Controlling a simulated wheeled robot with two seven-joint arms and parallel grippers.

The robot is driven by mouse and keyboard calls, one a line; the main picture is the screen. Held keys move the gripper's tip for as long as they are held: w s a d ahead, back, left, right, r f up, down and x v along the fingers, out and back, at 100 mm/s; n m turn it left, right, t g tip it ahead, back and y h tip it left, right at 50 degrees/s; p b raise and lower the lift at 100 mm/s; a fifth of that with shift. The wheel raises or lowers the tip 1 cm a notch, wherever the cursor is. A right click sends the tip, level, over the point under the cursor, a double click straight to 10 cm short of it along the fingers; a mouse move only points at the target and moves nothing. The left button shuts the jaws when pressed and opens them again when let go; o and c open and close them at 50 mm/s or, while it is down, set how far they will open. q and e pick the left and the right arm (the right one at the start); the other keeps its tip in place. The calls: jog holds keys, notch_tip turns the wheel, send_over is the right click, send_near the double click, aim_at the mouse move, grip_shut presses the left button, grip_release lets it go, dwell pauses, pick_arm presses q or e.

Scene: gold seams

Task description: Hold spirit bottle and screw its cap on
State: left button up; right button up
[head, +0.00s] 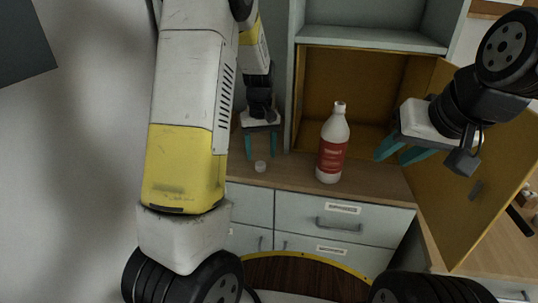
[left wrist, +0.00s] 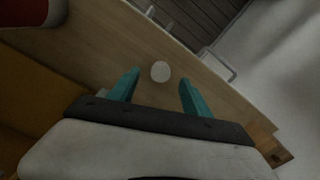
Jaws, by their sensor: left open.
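The spirit bottle (head: 333,145) is white with a red label and stands upright on the wooden counter, its neck bare. Part of it shows at the top left of the left wrist view (left wrist: 22,12). The small white cap (head: 260,166) lies on the counter to the left of the bottle. In the left wrist view the cap (left wrist: 160,71) lies beyond and between the open fingertips. My left gripper (head: 262,158) is open and empty, pointing down just above the cap. My right gripper (head: 392,158) is to the right of the bottle, apart from it, with its teal fingers spread and nothing between them.
An open cabinet (head: 375,75) with a yellow-brown interior stands behind the bottle. Its open door (head: 465,195) is at the right, close to my right arm. Grey drawers (head: 345,218) with handles lie below the counter. The counter between cap and bottle is clear.

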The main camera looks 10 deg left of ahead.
aim_at(260, 164)
pick_arm(q)
notch_tip(260, 164, down, 4)
jog(key=shift+a+f, duration=0.1)
jog(key=shift+f, duration=0.15)
grip_shut()
dwell(0.3)
